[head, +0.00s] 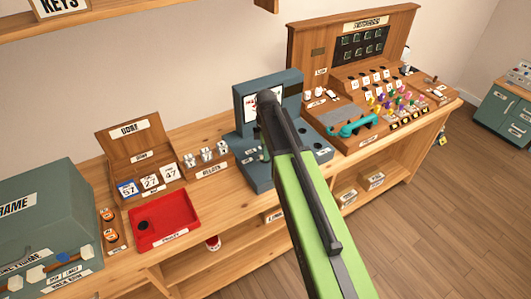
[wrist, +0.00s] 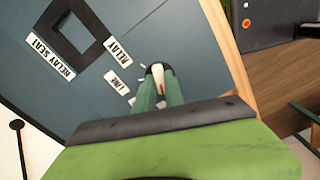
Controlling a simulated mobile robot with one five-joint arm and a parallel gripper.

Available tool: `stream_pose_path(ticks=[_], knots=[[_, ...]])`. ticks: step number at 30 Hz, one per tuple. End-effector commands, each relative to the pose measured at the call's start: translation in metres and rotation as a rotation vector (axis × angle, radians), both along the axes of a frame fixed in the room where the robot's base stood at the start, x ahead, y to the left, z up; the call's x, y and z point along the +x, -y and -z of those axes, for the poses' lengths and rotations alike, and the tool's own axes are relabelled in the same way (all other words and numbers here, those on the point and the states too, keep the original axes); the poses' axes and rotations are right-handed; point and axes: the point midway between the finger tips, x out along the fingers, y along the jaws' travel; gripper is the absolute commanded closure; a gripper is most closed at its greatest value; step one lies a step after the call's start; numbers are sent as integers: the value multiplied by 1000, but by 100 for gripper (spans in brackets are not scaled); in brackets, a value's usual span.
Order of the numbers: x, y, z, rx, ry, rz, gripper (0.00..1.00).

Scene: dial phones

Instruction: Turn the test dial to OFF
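In the wrist view a white knob (wrist: 157,74) with a red mark sits on a dark round base on a blue-grey panel (wrist: 98,88). A label near it reads LINE; no OFF mark can be read. My gripper (wrist: 160,86) has its two green fingers close together at the knob, with part of the knob showing between the tips. Whether they touch or grip it I cannot tell. In the head view my arm reaches over the blue-grey device (head: 245,118) on the bench and hides part of it, the knob included.
In the wrist view a dark square frame (wrist: 62,25) lies on the panel by a RELAY SEAT label. In the head view a red tray (head: 160,238) and small meters are left of the device. A wooden board (head: 345,75) with colored plugs and a teal handset (head: 352,127) is right.

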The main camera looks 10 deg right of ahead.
Motion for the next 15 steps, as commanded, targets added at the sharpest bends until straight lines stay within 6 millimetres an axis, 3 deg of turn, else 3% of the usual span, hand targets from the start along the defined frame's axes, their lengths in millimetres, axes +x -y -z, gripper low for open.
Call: stream_pose_path(ticks=[1,5,15], knots=[[-2,-1,1,2,-7,-3,81],[-2,-1,0,2,-5,-2,65],[-1,0,-2,1,-2,0,65]])
